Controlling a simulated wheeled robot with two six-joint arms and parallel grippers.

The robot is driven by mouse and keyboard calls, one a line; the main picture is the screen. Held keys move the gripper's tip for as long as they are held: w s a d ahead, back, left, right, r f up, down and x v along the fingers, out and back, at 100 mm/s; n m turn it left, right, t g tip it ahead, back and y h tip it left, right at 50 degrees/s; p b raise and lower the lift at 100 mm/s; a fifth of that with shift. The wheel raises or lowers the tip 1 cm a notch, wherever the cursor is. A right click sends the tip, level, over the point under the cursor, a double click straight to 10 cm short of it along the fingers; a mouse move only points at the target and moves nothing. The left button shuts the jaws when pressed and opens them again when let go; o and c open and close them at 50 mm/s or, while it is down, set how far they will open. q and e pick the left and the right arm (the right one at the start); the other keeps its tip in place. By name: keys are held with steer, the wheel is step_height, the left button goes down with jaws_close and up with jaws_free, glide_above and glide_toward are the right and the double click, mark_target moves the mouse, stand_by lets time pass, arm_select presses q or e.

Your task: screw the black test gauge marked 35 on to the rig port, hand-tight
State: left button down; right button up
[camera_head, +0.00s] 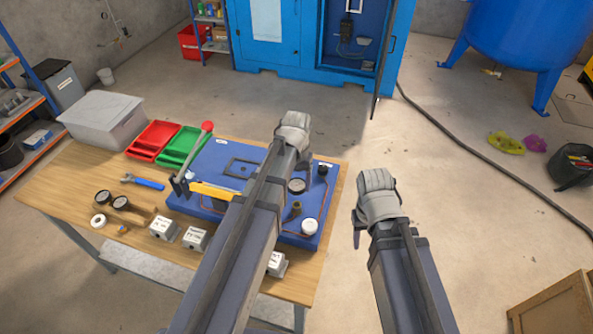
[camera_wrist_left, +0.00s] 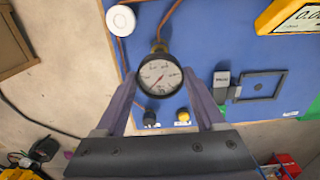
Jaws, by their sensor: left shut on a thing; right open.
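In the head view, the gauge (camera_head: 297,186) is over the blue rig board (camera_head: 215,158), beside the brass port (camera_head: 296,208); my left arm partly covers the board. My right gripper (camera_head: 357,232) is open and empty, right of the bench.
Two dark gauges (camera_head: 120,203), a white ring (camera_head: 98,220), a blue wrench (camera_head: 143,182) and several labelled grey blocks (camera_head: 195,237) lie on the wooden bench (camera_head: 60,191). Red (camera_head: 153,140) and green (camera_head: 183,146) trays stand behind. A white knob (camera_head: 309,227) is near the port.

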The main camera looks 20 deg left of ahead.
mark_target(297, 192)
arm_select(q)
steer(key=shift+s+r, duration=0.1)
steer(key=shift+s, duration=0.1)
step_height(297, 192, down, 2)
steer(key=shift+b, duration=1)
step_height(297, 192, down, 3)
steer(key=b, duration=0.3)
